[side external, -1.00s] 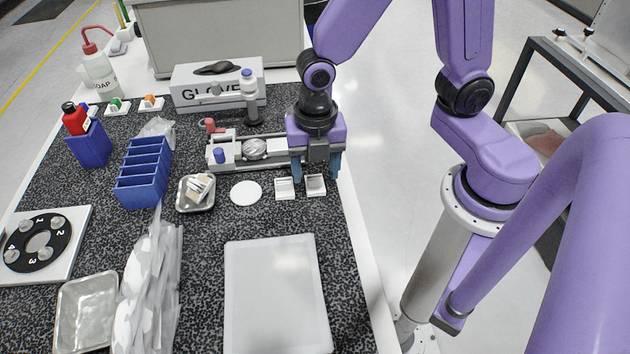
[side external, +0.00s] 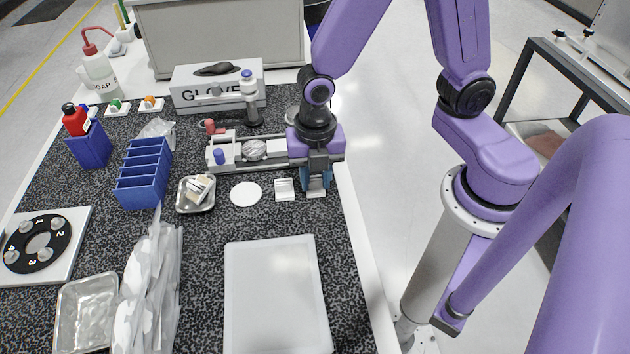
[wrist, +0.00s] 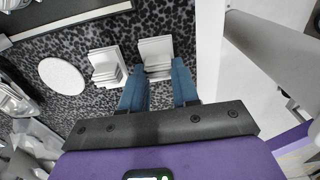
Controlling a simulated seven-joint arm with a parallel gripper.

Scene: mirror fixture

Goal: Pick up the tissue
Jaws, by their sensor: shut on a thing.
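Two small white square pieces with layered edges, which look like tissue holders or stacks, sit side by side on the speckled bench. The left one (side external: 285,189) stands free and also shows in the wrist view (wrist: 105,66). The right one, which I take as the tissue (wrist: 155,50), has my gripper (wrist: 158,82) at its near edge, with blue fingers on either side. In the side view my gripper (side external: 315,184) points down over this tissue (side external: 316,194) and hides most of it. The fingers are closed on it, low at the bench surface.
A white round disc (side external: 245,194) and a metal dish (side external: 194,208) lie to the left. A rail fixture (side external: 233,161) stands just behind my gripper. A flat white board (side external: 275,295) lies in front. The bench edge (side external: 359,230) is close on the right.

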